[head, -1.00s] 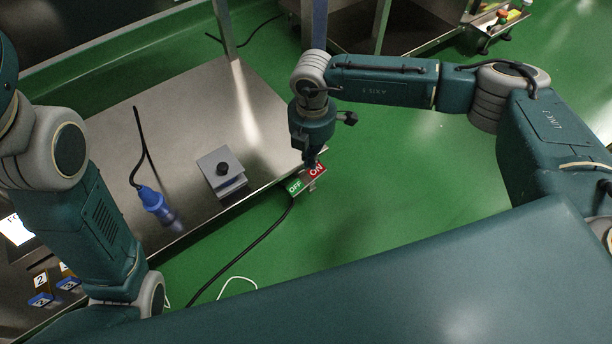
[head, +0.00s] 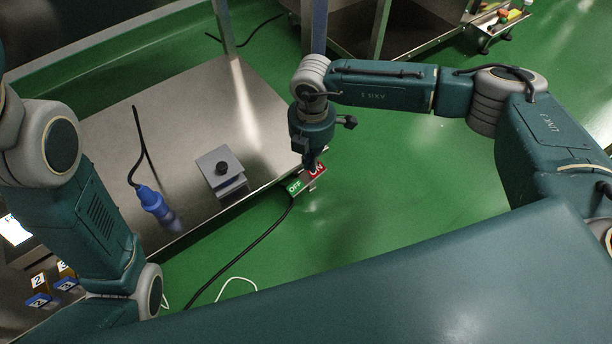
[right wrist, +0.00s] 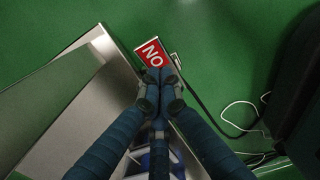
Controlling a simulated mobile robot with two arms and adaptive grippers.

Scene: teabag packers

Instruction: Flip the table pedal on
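The table pedal (head: 304,180) is a small rocker plate low beside the metal table's near right corner. It has a green OFF half (head: 295,187) and a red ON half (head: 317,168). My right gripper (head: 312,163) points down at the pedal, with its tips over the edge of the red half. In the right wrist view its fingers (right wrist: 160,78) are together, with nothing seen between them, just below the red ON plate (right wrist: 152,53). The green half is hidden there. I cannot tell whether the tips touch the pedal. My left gripper is out of view.
A black cable (head: 245,250) runs from the pedal across the floor. Green floor (head: 420,180) is open to the right.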

